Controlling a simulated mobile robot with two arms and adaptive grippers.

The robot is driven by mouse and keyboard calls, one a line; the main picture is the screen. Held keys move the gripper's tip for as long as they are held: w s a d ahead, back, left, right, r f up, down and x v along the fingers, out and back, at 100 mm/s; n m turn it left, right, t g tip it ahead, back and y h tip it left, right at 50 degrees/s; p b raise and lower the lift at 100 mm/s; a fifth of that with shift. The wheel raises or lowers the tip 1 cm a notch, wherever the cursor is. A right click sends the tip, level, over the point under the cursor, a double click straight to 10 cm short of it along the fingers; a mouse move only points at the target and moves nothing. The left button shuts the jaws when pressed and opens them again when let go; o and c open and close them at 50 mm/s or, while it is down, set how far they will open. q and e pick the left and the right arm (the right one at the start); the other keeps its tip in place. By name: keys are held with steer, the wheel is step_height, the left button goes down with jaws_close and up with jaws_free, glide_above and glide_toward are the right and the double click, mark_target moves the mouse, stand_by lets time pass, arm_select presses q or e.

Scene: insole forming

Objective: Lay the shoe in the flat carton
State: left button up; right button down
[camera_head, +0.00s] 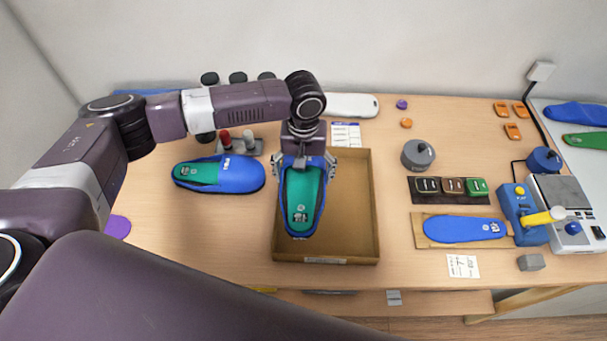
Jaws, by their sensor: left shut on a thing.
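A blue shoe with a green insole (302,200) hangs from my left gripper (304,165). The gripper is shut on the shoe's far end, and the shoe's insole side faces the camera. The shoe overlaps the left part of the flat brown carton (350,220) in the picture; I cannot tell whether it touches the carton floor. The right part of the carton is bare. A second blue shoe with a green insole (225,175) lies on the table left of the carton. My right gripper is not in view.
A press with a yellow handle (535,215) and a blue insole on a board (465,229) stand right of the carton. A grey round weight (418,154) is near the carton's right side. A small rack (240,145) stands behind the second shoe. Table space left of the carton's front is clear.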

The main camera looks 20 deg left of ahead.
arm_select(q)
steer(key=shift+f, duration=0.55)
steer(key=shift+f, duration=0.3)
steer(key=shift+f, duration=0.3)
steer(key=o, duration=1.3)
steer(key=shift+o, duration=0.2)
steer(key=shift+r, duration=0.1)
steer(key=shift+w+r, duration=0.1)
steer(key=shift+r, duration=0.3)
step_height(320, 180, up, 12)
steer(key=b, duration=0.2)
steer(key=shift+b, duration=0.3)
